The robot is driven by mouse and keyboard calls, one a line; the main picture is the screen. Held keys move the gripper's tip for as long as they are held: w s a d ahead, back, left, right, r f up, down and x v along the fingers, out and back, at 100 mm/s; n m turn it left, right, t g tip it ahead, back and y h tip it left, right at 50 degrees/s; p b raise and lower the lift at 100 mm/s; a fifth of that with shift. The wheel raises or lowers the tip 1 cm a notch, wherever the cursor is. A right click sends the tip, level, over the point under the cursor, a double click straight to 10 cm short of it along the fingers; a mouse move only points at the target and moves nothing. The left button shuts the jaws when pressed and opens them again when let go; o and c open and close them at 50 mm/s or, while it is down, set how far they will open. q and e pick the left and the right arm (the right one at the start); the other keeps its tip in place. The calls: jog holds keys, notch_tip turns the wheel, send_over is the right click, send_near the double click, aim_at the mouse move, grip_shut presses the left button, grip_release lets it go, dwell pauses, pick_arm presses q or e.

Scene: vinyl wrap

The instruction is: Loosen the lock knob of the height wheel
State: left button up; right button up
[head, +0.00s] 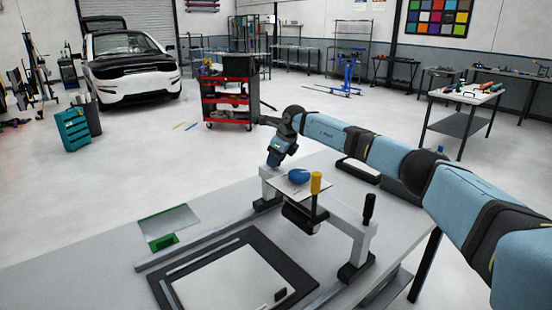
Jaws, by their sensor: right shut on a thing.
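A white gantry (346,212) stands across a rail on the worktable. A blue round part (299,176) sits on its top plate, with a yellow upright handle (316,183) beside it and a black upright handle (369,208) at its right end. I cannot tell for sure which part is the height wheel. My right arm reaches in from the right, over the back of the gantry. My right gripper (276,160) points down at the gantry's far left end. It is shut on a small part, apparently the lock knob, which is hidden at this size. My left gripper is out of view.
The worktable (95,255) carries a black-framed panel (235,285) and a green-edged tray (168,225). The floor between is mostly free.

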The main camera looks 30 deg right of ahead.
jog(key=n+y, duration=0.1)
jog(key=n, duration=0.2)
jog(key=n+g, duration=0.1)
jog(key=n, duration=0.1)
jog(key=shift+w+d+n+y+b, duration=0.15)
jog(key=shift+n+y+b, duration=0.2)
jog(key=shift+n+y, duration=0.05)
jog(key=shift+g, duration=0.3)
jog(key=o, duration=0.9)
jog(key=shift+o, duration=0.2)
jog(key=shift+r, duration=0.1)
jog(key=v, duration=1.3)
jog(key=shift+r, duration=0.35)
jog(key=shift+d, duration=0.15)
